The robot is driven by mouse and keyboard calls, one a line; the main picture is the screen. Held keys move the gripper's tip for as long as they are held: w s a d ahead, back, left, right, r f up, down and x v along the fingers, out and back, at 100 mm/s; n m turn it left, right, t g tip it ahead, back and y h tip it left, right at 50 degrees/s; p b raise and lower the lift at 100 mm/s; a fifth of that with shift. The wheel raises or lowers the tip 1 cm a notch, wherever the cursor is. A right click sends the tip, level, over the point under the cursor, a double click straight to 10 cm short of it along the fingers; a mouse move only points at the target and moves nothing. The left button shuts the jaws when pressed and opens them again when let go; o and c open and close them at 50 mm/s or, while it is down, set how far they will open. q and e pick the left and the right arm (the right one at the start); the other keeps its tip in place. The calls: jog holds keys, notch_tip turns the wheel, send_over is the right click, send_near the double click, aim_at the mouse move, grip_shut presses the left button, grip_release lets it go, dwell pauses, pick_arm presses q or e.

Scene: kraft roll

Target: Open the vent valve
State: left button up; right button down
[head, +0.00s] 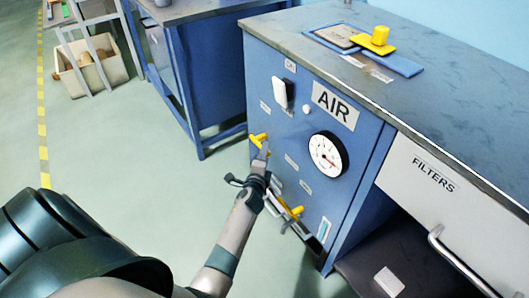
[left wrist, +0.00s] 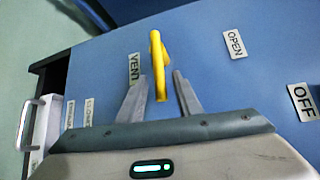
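The yellow vent valve handle (head: 258,138) sticks out of the blue front panel, left of the round gauge. In the left wrist view the yellow handle (left wrist: 156,48) lies beside the VENT label (left wrist: 134,67), with an OPEN label (left wrist: 235,44) to its right. My left gripper (head: 264,152) is at the handle. In the left wrist view its two fingers are apart, one on each side of the handle's near end, with visible gaps, so it is open. My right gripper is out of view.
The panel also carries a white lever (head: 280,92), an AIR sign (head: 335,105), a gauge (head: 328,156) and a lower yellow handle (head: 292,210) close to my left arm. A FILTERS drawer (head: 420,190) is at the right. Open floor lies left.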

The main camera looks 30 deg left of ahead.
pick_arm(q)
jog(key=shift+w+a+f, duration=0.15)
jog(key=shift+w+a, duration=0.15)
jog(key=shift+w, duration=0.3)
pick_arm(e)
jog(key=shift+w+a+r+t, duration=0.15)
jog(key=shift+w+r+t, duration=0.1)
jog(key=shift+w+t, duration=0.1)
pick_arm(q)
grip_shut()
